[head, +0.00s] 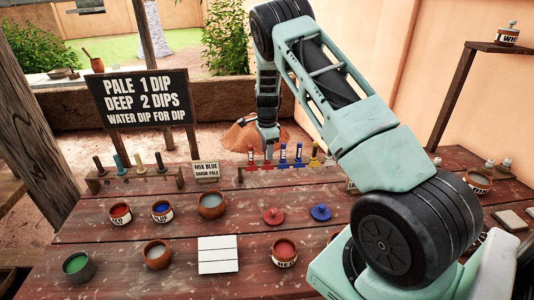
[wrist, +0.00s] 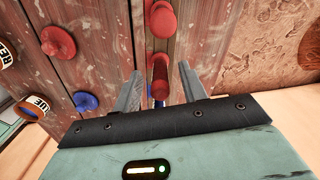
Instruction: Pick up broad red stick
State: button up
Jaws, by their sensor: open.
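A red-topped stick (head: 251,152) stands upright in the rack (head: 245,168) at the back of the table. In the wrist view a round-headed red stick (wrist: 161,22) stands beyond my fingertips, and a darker red stick (wrist: 160,72) shows between the two fingers. I cannot tell surely which one is the broad stick. My gripper (head: 268,146) points down over the rack, right of the visible red stick. It is open in the wrist view (wrist: 160,85), with its fingers on either side of the darker stick and no clear contact. My gripper hides part of the rack.
Another stick rack (head: 140,180) is at left, beside a small sign (head: 207,171). Paint pots and red and blue lids (head: 320,212) lie in front.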

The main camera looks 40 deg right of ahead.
jog(key=shift+f, duration=0.55)
grip_shut()
jog(key=shift+r, duration=0.1)
notch_tip(320, 180, up, 10)
jog(key=shift+f+b, duration=0.1)
jog(key=shift+b, duration=1.15)
